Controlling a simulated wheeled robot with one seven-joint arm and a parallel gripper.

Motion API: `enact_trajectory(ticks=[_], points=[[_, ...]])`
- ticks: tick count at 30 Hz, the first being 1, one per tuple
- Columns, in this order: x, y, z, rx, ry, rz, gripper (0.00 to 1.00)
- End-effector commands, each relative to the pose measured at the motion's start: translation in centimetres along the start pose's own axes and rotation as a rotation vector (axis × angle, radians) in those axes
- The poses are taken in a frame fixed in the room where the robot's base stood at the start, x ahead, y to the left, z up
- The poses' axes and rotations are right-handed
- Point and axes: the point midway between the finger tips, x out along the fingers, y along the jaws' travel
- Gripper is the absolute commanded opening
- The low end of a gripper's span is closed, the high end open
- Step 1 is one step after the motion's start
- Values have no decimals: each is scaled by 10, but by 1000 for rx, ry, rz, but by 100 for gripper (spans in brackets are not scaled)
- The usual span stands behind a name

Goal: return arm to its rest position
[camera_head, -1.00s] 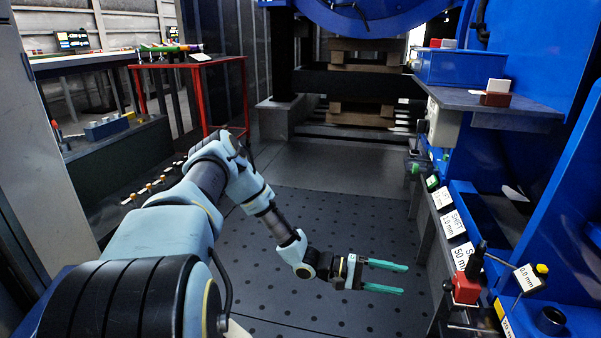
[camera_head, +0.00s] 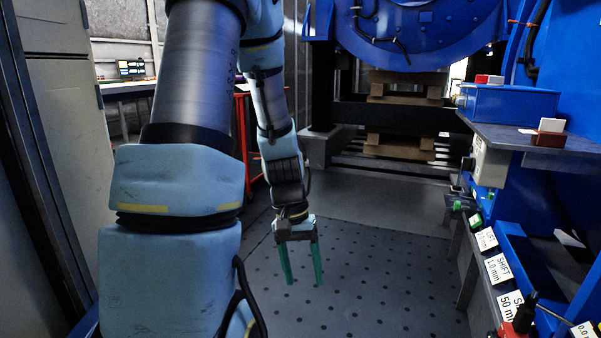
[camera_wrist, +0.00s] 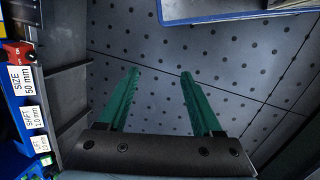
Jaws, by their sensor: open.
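My gripper (camera_head: 303,279) hangs fingers-down above the perforated dark floor plate (camera_head: 375,290) in the head view. Its two green fingers are apart, with nothing between them. My arm rises on the left side of the head view and bends down to the gripper. In the wrist view my gripper (camera_wrist: 160,76) also shows open and empty, with the dotted floor plate behind the fingers.
A grey cabinet (camera_head: 60,150) stands at left. A large blue machine (camera_head: 420,30) is behind. The middle floor is clear.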

Motion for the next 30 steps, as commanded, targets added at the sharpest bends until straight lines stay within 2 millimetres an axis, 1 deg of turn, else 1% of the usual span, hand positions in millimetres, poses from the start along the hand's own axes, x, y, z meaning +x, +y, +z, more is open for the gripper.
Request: enact_trajectory(ticks=[1, 3, 6, 13, 14, 15, 19, 23, 26, 30], points=[[-14, -9, 5, -13, 43, -37, 67], [-29, -20, 11, -36, 92, -80, 67], [-46, -32, 19, -62, 154, -126, 67], [-78, -52, 37, -114, 285, -197, 67], [-85, -53, 39, -121, 295, -201, 67], [-97, -49, 40, -120, 287, -198, 67], [-120, -44, 42, -119, 284, -198, 67], [-147, -38, 46, -118, 284, -197, 67], [-173, -33, 49, -118, 284, -197, 67], [-217, -24, 55, -117, 283, -197, 67]])
